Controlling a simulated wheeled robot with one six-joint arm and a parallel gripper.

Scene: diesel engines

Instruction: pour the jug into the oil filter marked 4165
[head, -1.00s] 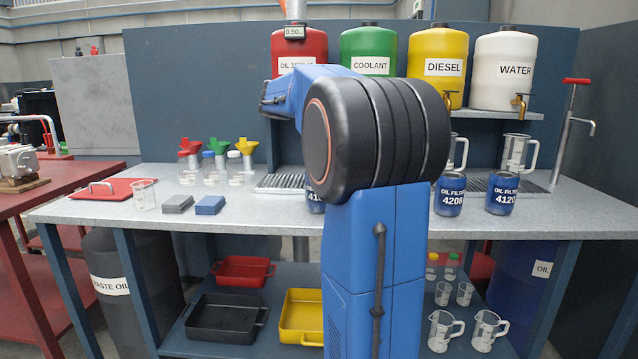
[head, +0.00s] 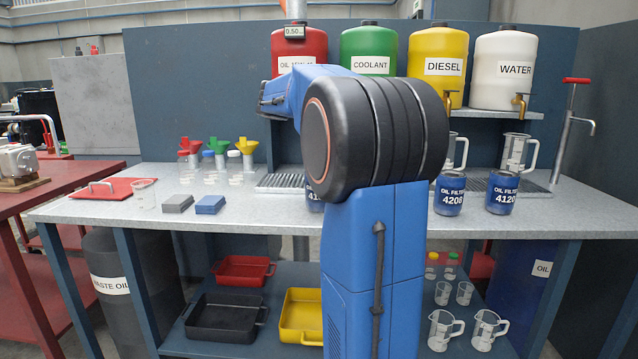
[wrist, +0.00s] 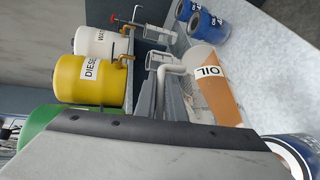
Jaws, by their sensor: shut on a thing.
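The jug (wrist: 216,88), labelled OIL and holding amber liquid, is tipped far onto its side in the wrist view. The liquid lies along its lower wall towards the mouth. My gripper (wrist: 174,88) is shut on the jug's pale handle. A blue oil filter (wrist: 292,148) with a pale rim shows in part at the lower right, below the mouth end. No stream is clearly visible. In the head view my arm hides the jug and most of a filter (head: 315,202), whose number cannot be read.
Filters marked 4208 (head: 449,195) and 4120 (head: 501,193) stand to the right on the bench (head: 260,222). Clear jugs stand behind them. Diesel (head: 445,67) and water (head: 503,70) tanks line the back. Several small bottles and funnels stand left of my arm.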

